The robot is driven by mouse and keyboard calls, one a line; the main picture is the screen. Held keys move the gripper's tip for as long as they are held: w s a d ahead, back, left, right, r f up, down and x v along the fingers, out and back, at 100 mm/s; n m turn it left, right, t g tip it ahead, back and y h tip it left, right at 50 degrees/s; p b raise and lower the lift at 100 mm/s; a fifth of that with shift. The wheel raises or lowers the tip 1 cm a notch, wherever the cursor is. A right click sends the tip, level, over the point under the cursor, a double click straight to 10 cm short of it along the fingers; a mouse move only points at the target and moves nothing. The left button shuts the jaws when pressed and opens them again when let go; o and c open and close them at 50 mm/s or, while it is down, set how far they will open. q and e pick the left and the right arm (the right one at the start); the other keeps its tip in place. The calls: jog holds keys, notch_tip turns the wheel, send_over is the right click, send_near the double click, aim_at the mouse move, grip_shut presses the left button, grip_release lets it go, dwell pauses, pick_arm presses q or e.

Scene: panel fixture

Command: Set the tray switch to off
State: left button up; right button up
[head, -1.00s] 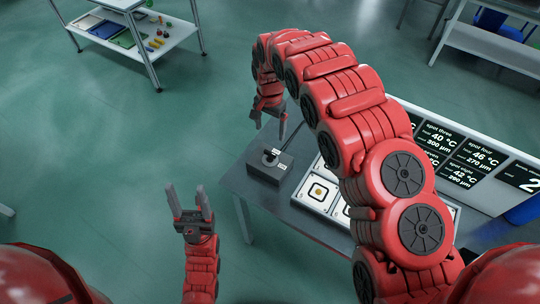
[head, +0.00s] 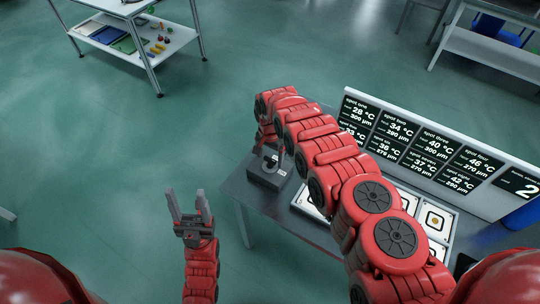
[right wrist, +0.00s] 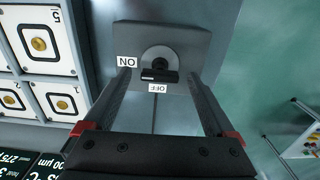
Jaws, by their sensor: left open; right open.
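The tray switch is a dark grey box (head: 266,178) on the left end of the table. In the right wrist view the box (right wrist: 190,38) carries a round grey disc, a black lever (right wrist: 158,75), an ON label (right wrist: 126,62) on the left and an OFF label (right wrist: 158,88) below. The lever end shows close to the OFF label, but its setting is unclear. My right gripper (right wrist: 158,78) is open, its fingers either side of the lever in the picture; contact cannot be told. In the head view it is partly hidden above the box. My left gripper (head: 187,205) is open and empty, left of the table.
Panels with square targets (head: 432,220) lie on the table right of the switch, partly behind my right arm. A readout board (head: 430,150) stands along the table's back. A shelf cart (head: 140,40) stands far off at the upper left. The floor between is clear.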

jog(key=c, duration=1.4)
